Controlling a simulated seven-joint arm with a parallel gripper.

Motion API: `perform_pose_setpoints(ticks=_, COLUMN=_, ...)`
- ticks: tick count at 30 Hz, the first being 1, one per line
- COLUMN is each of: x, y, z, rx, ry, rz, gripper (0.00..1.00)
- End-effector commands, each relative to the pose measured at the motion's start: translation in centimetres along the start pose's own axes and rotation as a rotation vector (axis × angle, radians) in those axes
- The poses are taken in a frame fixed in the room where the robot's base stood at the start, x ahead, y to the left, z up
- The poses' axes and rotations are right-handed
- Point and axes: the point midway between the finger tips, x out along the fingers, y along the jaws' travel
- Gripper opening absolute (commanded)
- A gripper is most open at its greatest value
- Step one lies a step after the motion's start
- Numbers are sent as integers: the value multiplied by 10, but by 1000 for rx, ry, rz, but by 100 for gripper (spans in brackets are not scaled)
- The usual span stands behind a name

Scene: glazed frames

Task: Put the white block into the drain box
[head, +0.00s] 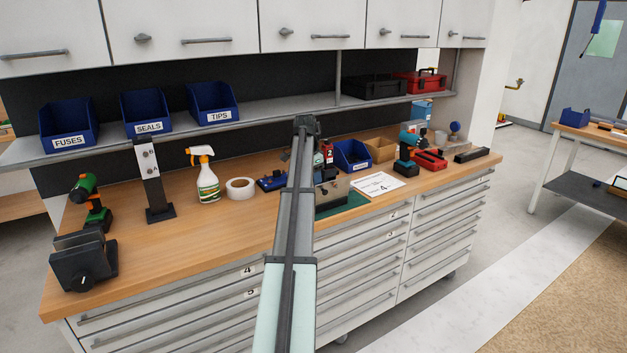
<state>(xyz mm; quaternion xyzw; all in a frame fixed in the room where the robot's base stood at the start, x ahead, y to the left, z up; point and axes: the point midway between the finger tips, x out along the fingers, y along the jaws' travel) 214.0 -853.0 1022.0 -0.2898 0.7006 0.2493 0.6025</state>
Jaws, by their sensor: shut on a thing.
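My arm rises through the middle of the head view and reaches over the workbench. My gripper is hidden behind it, so I cannot see the jaws or what is between them. No clearly white block shows. A greyish-beige, block-like thing (333,189) stands at the dark green mat (342,205), partly hidden by my arm; I cannot tell what it is. A small blue open box (352,155) with a white label stands at the back of the bench, right of my arm. Its label is too small to read, so I cannot tell if it is the drain box.
Blue bins labelled FUSES (67,125), SEALS (146,110) and TIPS (212,103) stand on the shelf. A spray bottle (207,180), tape roll (240,188) and vise (83,261) are at left. A paper card (377,184), cardboard box (380,149) and tools crowd the right.

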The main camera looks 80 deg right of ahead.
Motion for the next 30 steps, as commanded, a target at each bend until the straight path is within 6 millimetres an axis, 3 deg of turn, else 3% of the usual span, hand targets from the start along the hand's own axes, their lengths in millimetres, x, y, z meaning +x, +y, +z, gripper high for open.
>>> perform_pose_setpoints(ticks=11, x=8, y=0, z=1, rx=-1, ry=-1, rz=1, gripper=13)
perform_pose_setpoints(ticks=30, x=44, y=0, z=7, rx=-1, ry=0, rz=0, gripper=13)
